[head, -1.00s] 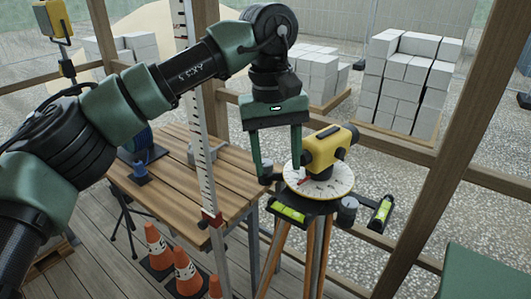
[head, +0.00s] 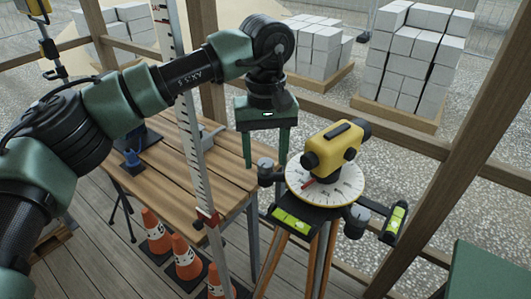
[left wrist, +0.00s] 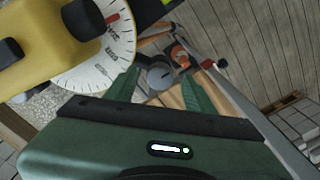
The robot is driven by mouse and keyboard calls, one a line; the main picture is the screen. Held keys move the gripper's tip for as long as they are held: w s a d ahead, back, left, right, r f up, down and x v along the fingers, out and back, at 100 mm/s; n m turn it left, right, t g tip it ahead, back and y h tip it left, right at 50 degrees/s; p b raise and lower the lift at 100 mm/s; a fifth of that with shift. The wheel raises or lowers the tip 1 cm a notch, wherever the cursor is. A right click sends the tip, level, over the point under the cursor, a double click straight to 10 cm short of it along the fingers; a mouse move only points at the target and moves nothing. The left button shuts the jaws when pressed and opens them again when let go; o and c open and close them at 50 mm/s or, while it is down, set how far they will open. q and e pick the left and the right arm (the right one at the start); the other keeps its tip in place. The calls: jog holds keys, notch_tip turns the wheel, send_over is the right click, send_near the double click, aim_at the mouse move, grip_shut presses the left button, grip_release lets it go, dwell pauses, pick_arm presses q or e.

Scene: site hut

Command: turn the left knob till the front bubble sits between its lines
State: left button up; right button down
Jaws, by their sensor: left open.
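The yellow levelling instrument (head: 333,148) stands on a white graduated dial (head: 345,190) on a tripod. The left knob (head: 267,168) is a grey cylinder at the dial's left; it also shows in the left wrist view (left wrist: 160,77), seen from above. My left gripper (head: 265,160) is open. In the left wrist view its fingertips (left wrist: 160,88) are apart, one to each side of the knob, with gaps. The front vial (head: 291,221) is bright green and sits below the dial; its bubble is too small to place against the lines. My right gripper is not in view.
A right knob (head: 356,217) and a side vial (head: 396,222) sit on the instrument's right. A striped staff (head: 192,130) stands left of my gripper, before a wooden table (head: 225,185). Orange cones (head: 183,257) stand below. Timber posts and rails (head: 455,150) frame the right.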

pick_arm(q)
jog(key=shift+f, duration=0.4)
grip_shut()
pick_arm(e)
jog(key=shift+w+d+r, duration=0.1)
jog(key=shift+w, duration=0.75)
